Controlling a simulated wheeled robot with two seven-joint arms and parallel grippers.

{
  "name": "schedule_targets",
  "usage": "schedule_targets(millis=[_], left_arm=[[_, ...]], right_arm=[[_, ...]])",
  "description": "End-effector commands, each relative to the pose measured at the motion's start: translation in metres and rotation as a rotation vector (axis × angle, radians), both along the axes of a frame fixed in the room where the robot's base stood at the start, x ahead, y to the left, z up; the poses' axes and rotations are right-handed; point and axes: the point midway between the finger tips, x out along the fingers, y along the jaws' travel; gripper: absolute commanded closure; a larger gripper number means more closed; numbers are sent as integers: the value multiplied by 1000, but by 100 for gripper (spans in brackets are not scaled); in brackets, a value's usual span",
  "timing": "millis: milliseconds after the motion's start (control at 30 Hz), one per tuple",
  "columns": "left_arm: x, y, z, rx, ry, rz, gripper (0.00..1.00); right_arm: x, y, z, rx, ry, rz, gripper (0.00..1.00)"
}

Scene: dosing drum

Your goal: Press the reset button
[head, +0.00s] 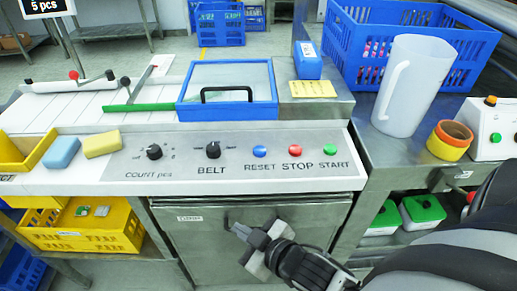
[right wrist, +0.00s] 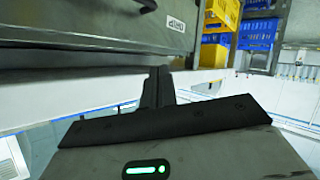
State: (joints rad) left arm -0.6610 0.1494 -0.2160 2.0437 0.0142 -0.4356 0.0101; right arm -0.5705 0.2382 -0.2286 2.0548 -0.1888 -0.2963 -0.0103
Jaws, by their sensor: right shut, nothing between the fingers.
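The blue reset button (head: 260,151) sits on the grey control panel (head: 220,172), above the printed word RESET. The red stop button (head: 295,152) and the green start button (head: 330,149) are to its right. My right gripper (head: 236,229) is shut and empty, in front of the cabinet door and below the panel in the head view, apart from the button. In the right wrist view its closed fingers (right wrist: 157,84) point toward the cabinet front; no button shows there. My left gripper is not in view.
Two black knobs, COUNT (head: 154,152) and BELT (head: 213,149), are left of the buttons. The cabinet door (head: 190,250) has a dark handle. A white jug (head: 412,90) and orange-yellow rings (head: 448,140) stand on the right table. A blue-framed cover (head: 228,112) is behind the panel.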

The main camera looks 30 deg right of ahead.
Motion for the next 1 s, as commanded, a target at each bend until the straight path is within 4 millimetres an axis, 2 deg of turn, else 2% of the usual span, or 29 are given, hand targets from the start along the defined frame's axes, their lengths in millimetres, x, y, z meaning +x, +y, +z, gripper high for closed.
schedule_targets(millis=[33, 133, 233, 300, 367, 433, 467, 500, 567, 600, 700, 800, 900, 1000], left_arm=[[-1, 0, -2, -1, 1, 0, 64], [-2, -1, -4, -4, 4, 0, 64], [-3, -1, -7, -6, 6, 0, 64], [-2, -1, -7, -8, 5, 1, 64], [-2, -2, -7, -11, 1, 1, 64], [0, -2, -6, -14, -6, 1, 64], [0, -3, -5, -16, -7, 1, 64], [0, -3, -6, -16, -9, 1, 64], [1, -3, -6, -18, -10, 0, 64], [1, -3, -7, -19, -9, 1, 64], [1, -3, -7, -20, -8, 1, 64], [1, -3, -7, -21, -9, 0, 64], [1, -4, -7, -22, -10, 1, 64], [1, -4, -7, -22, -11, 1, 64]], right_arm=[[22, -4, 26, -107, -142, 63, 100], [55, 1, 88, -367, -467, 225, 100], [70, 22, 154, -732, -860, 463, 100], [66, 41, 179, -1030, -1116, 673, 100], [61, 48, 185, -1304, -1289, 866, 100], [62, 41, 178, -1643, -1416, 1111, 100], [65, 32, 173, -1794, -1440, 1220, 100], [72, 14, 167, -1994, -1435, 1366, 100], [86, -21, 163, -2274, -1358, 1570, 100], [95, -42, 164, 2319, 1233, -1610, 100], [110, -86, 175, 2236, 907, -1558, 100], [119, -116, 186, 2186, 707, -1528, 100], [123, -132, 194, 2160, 601, -1511, 100], [125, -139, 197, 2149, 560, -1506, 100]])
